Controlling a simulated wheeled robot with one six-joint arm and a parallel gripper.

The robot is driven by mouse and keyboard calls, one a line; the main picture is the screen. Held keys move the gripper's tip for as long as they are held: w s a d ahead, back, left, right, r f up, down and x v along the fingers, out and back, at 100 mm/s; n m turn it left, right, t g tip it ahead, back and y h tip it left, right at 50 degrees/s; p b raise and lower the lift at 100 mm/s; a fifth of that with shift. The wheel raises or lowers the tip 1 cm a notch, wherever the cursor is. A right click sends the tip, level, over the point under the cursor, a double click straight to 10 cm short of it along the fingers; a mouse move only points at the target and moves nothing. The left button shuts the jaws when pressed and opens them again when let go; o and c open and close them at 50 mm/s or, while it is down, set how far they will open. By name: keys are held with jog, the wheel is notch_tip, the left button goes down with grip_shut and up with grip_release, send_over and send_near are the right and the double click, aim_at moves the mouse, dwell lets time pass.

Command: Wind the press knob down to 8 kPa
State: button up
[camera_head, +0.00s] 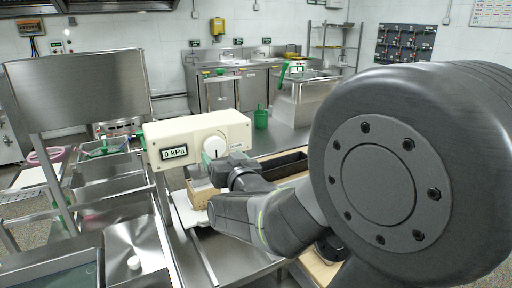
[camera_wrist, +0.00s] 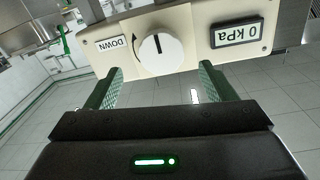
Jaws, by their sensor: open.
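The press box (camera_head: 190,138) is cream-coloured, with a display (camera_head: 174,153) reading 0 kPa. Its round white press knob (camera_head: 214,147) is on the front, to the right of the display. In the wrist view the box is upside down, with the knob (camera_wrist: 160,54) showing a dark pointer line, a curved arrow beside it and a DOWN label (camera_wrist: 116,43). My gripper (camera_wrist: 160,70) is open, its two green-padded fingers apart, one towards each side of the knob and not touching it. In the head view my arm partly hides the gripper.
A dark open tray (camera_head: 285,166) lies to the right behind my gripper. A green cup (camera_head: 261,118) stands on the steel counter behind. Steel basins (camera_head: 135,245) are at the left, with an upright steel panel (camera_head: 85,95) beside the box.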

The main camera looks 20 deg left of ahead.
aim_at(216, 149)
jog(key=shift+p+x, duration=0.3)
jog(key=shift+x, duration=2.65)
jog(key=shift+s, duration=0.1)
jog(key=shift+c, duration=0.3)
jog(key=c, duration=0.9)
